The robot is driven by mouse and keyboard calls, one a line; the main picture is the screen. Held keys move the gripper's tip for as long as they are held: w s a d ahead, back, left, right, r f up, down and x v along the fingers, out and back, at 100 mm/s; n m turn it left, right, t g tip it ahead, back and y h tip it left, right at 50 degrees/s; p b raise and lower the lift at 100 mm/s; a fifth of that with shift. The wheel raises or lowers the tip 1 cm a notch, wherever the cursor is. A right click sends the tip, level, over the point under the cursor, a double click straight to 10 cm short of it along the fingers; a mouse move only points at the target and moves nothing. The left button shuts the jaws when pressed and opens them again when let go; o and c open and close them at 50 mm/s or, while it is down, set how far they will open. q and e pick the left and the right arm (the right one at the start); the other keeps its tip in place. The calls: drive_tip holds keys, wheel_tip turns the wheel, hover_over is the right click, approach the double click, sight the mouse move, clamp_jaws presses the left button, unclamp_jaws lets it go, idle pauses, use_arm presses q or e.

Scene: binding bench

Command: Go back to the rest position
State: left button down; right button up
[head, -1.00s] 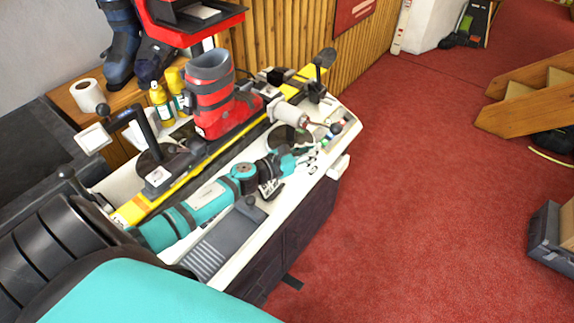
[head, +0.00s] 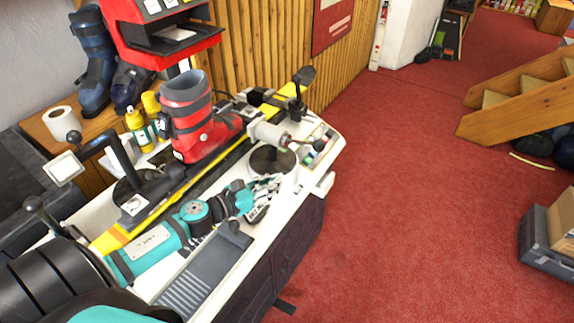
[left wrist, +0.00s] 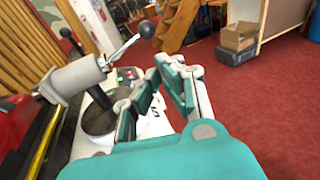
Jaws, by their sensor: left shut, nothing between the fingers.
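My left gripper (head: 268,196) is over the near side of the white bench top (head: 287,206), in front of a round dark disc (head: 272,160). Its fingers are shut with nothing held. In the left wrist view the gripper (left wrist: 165,72) points away over the bench end, with red floor beyond. My left forearm lies along the bench's near side in the head view. My right gripper is not in view.
A red ski boot (head: 186,125) stands on a yellow-and-black ski (head: 182,194). A grey cylinder with a lever (head: 270,134) is close beyond the gripper. A grey ribbed tray (head: 205,275) lies near my forearm. Red floor (head: 400,180) is open at right.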

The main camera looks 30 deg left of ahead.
use_arm(q)
drive_tip(key=s+d+f+m+g+y, duration=0.2)
drive_tip(key=s+d+f+m+g, duration=0.15)
drive_tip(key=s+m, duration=0.6)
drive_tip(key=s+d+f+m+g+y, duration=0.15)
drive_tip(key=s+d+m+g, duration=0.45)
drive_tip(key=m, duration=0.7)
drive_tip(key=s+d+f+m+g+y, duration=0.2)
drive_tip(key=s+d+f+m+g, duration=0.1)
drive_tip(key=s+m, duration=0.75)
wheel_tip(320, 180, down, 28)
drive_tip(key=s+m, duration=0.1)
drive_tip(key=s+a+f+g, duration=0.1)
drive_tip(key=s+f, duration=0.6)
drive_tip(key=s, duration=0.1)
drive_tip(key=s+a+f+g+b, duration=0.1)
drive_tip(key=s+a+f, duration=0.1)
drive_tip(key=s+f, duration=0.6)
drive_tip(key=shift+s+a+f, duration=0.15)
drive_tip(key=shift+a+f, duration=0.15)
